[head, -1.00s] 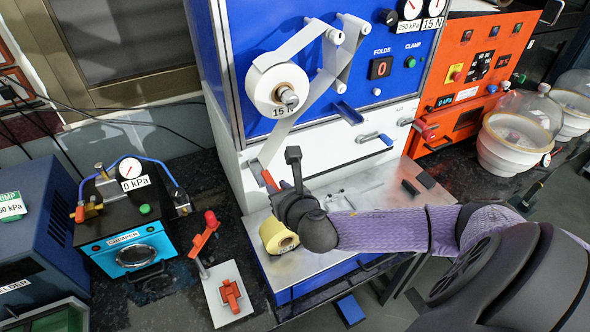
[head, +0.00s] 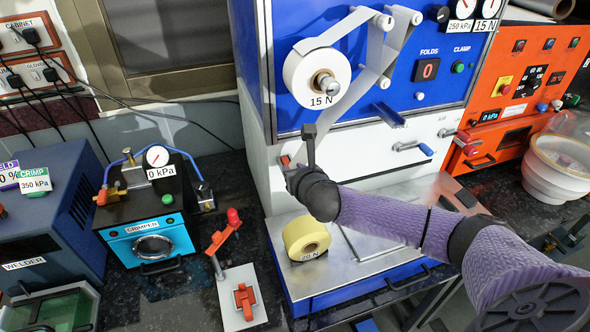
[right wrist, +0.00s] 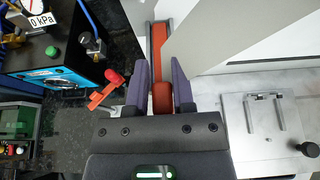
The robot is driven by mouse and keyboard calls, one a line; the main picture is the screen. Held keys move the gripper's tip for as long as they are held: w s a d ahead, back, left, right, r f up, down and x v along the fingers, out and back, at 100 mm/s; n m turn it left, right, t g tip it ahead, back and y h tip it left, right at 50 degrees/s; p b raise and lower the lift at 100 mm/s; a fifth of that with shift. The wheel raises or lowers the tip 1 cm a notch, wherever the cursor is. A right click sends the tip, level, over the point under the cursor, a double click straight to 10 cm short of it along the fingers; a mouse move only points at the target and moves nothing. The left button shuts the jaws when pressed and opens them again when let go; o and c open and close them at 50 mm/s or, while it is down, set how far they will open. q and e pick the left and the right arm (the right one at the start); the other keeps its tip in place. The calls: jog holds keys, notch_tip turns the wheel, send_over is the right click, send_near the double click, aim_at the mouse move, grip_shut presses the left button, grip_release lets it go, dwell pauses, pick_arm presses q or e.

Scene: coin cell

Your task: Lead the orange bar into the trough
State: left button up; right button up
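The orange bar (right wrist: 160,48) runs between the fingers of my right gripper (right wrist: 160,68) in the right wrist view. The purple fingers stand close on both sides of it, and the bar's far end passes beyond the fingertips. In the head view only a small orange end of the bar (head: 285,160) shows beside my right gripper (head: 289,168), in front of the machine's white lower panel. A white film strip (head: 305,110) comes down from the roll towards it. I cannot clearly make out the trough; my arm hides part of the metal deck (head: 345,272). My left gripper is not in view.
A yellow roll (head: 306,238) stands on the deck below my gripper. A red-handled lever stand (head: 238,290) and the blue crimper (head: 150,235) are at the left. A metal plate (right wrist: 262,135) with a dark knob lies right of the fingers in the wrist view.

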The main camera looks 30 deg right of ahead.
jog(key=o, duration=0.4)
jog(key=shift+o, duration=0.2)
jog(key=shift+s, duration=0.1)
